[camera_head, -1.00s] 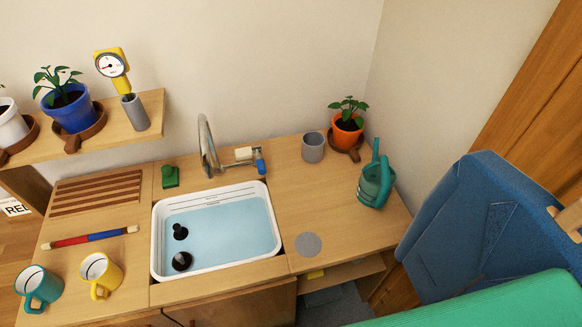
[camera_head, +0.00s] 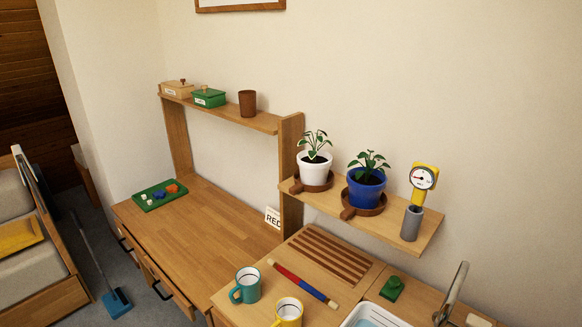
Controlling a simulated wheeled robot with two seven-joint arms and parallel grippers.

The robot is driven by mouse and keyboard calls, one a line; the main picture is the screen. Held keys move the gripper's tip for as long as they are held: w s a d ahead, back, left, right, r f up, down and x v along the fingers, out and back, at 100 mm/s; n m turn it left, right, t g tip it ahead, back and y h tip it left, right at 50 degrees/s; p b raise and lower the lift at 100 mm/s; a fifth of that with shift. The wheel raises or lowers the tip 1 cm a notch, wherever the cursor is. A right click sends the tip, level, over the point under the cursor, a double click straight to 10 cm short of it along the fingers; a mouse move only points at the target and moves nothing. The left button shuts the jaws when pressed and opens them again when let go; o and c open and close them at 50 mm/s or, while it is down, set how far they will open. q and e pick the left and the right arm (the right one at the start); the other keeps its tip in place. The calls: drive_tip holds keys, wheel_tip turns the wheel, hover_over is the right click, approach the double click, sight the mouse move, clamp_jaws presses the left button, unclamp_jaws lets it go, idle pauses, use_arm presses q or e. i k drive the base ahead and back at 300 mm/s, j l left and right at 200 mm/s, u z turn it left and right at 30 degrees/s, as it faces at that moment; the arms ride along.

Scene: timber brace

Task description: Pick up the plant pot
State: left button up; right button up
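A white plant pot (camera_head: 315,166) with a leafy plant stands upright in a brown saucer with a handle, on the wall shelf. A blue plant pot (camera_head: 366,190) with a leafy plant stands to its right in a similar brown saucer (camera_head: 348,213) on the same shelf. The orange pot seen earlier is out of view now. Neither of my grippers shows in the current view.
The wooden shelf (camera_head: 427,236) also bears a yellow gauge (camera_head: 424,178) above a grey cylinder (camera_head: 411,224). Below are a teal mug (camera_head: 246,285), a yellow mug (camera_head: 287,312) and a red-and-blue rod (camera_head: 302,284). The desk (camera_head: 205,228) at left is mostly clear.

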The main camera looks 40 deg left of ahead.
sight(314, 167)
drive_tip(key=u, duration=0.95)
drive_tip(key=z, duration=0.4)
drive_tip(key=j+z, duration=1.15)
drive_tip(key=k+j+z, duration=0.15)
drive_tip(key=j+z, duration=0.25)
